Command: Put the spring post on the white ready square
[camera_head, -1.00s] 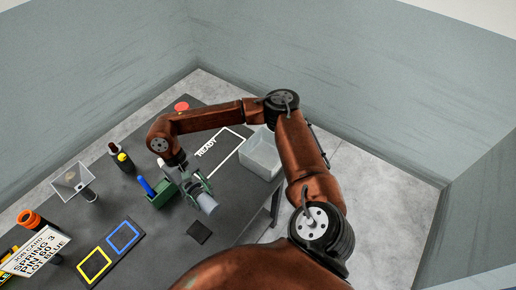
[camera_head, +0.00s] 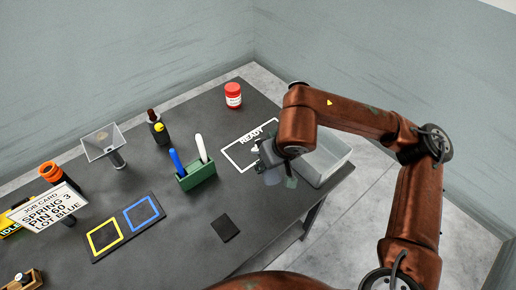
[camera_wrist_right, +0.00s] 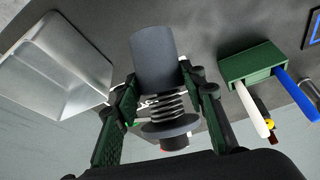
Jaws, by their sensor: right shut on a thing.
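The spring post (camera_wrist_right: 155,62) is a grey cylinder with a coiled spring and a round flange, between the green fingers of my right gripper (camera_wrist_right: 160,95) in the wrist view. The gripper is shut on it. In the head view the right gripper (camera_head: 280,174) is over the near right part of the white ready square (camera_head: 237,162), an outline marked READY. The post (camera_head: 272,177) is mostly hidden there by my wrist. I cannot tell whether it touches the table. My left gripper is in neither view.
A pale open bin (camera_head: 335,160) stands just right of the ready square. A green holder (camera_head: 198,178) with a blue and a white stick stands to its left. Yellow and blue squares (camera_head: 125,226) and a dark pad (camera_head: 225,228) lie nearer.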

